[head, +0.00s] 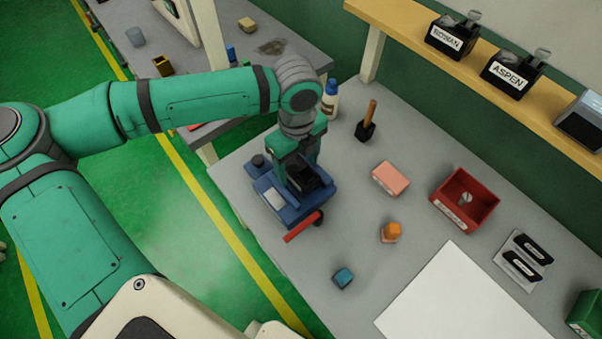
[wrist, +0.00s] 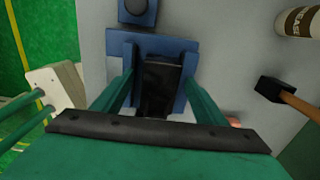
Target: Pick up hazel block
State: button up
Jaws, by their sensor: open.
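No label reading hazel is legible. A black block (head: 309,179) sits in a blue vise-like fixture (head: 290,213) on the grey bench, its label not visible. In the wrist view the black block (wrist: 160,85) is between the blue jaws of the fixture (wrist: 180,47). My gripper (head: 300,163) is over the fixture, pointing down. Its green fingers are apart, one on each side of the black block in the wrist view (wrist: 159,82); I cannot tell whether they touch it. Black blocks labelled ROWAN (head: 450,39) and ASPEN (head: 509,78) stand on the shelf.
A red handle (head: 304,226) sticks out of the fixture's front. A white sheet (head: 465,300) covers the front bench.

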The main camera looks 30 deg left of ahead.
jog(key=c, duration=1.2)
jog(key=shift+c, duration=0.2)
